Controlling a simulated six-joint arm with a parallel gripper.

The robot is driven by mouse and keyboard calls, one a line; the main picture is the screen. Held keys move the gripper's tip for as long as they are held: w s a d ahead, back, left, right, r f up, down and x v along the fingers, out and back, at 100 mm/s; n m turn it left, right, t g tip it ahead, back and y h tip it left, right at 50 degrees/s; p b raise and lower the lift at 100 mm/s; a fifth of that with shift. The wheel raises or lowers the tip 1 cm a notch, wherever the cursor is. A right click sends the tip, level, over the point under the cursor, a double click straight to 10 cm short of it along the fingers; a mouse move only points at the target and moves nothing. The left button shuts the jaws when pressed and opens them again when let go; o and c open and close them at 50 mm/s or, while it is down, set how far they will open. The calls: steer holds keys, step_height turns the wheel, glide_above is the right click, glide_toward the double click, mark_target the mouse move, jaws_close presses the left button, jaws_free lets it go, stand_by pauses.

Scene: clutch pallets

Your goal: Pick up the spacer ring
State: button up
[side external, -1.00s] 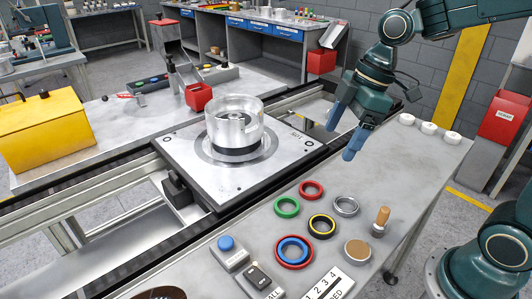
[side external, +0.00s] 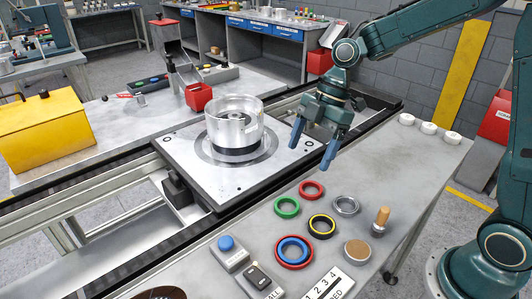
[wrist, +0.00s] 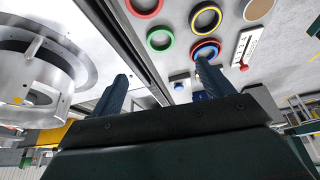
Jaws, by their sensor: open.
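Several rings lie flat on the near bench; I cannot tell for sure which is the spacer ring. There is a plain silver ring (side external: 346,197), a green ring (side external: 287,198), a red ring (side external: 312,182), a black and yellow ring (side external: 321,216), and a blue ring (side external: 293,241) inside a larger red ring (side external: 294,264). My gripper (side external: 314,146) is open and empty, above the pallet's right edge and beyond the rings. In the wrist view, the green ring (wrist: 151,43) and the black and yellow ring (wrist: 194,18) show beyond my fingers (wrist: 162,72).
A metal housing (side external: 222,128) stands on the square pallet (side external: 190,175), left of my gripper. A wooden-handled tool (side external: 382,218) and a tan disc (side external: 357,251) stand right of the rings. Button boxes (side external: 229,255) are at the front.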

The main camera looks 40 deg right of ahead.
glide_toward(285, 210)
steer(key=shift+a+f, duration=0.25)
steer(key=shift+f, duration=0.25)
steer(key=shift+f, duration=0.1)
steer(key=shift+x, duration=2.5)
steer(key=c, duration=1.1)
